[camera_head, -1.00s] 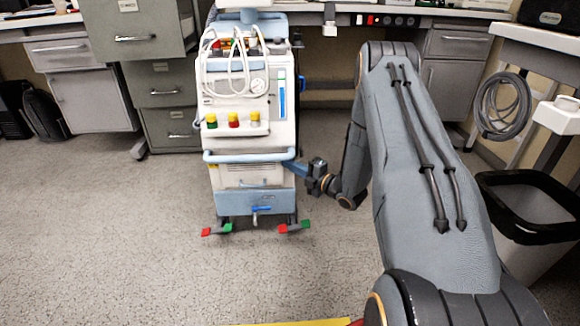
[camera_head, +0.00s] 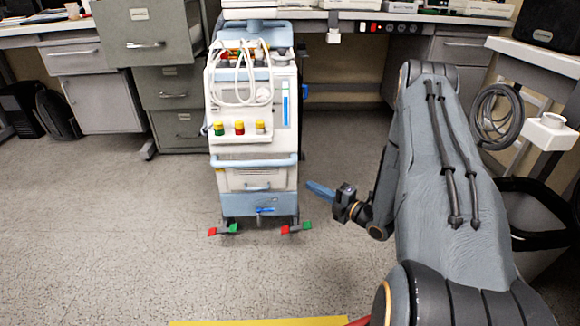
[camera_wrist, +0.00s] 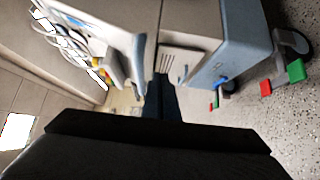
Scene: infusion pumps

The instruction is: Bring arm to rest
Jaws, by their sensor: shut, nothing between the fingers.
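My gripper (camera_head: 320,190) is shut and empty, at the end of my grey arm on the right of the head view. Its blue fingers point left toward the white and blue medical cart (camera_head: 255,178), with a small gap between them and the cart's right side. In the wrist view my gripper's dark fingers (camera_wrist: 162,92) show closed together, with the cart (camera_wrist: 200,35) tilted ahead of them.
A trash bin (camera_head: 535,215) stands right of my arm. Grey drawers (camera_head: 178,85) stand behind left of the cart. A desk (camera_head: 385,18) runs along the back. The floor at front left is clear, with a yellow strip (camera_head: 255,321) at the bottom.

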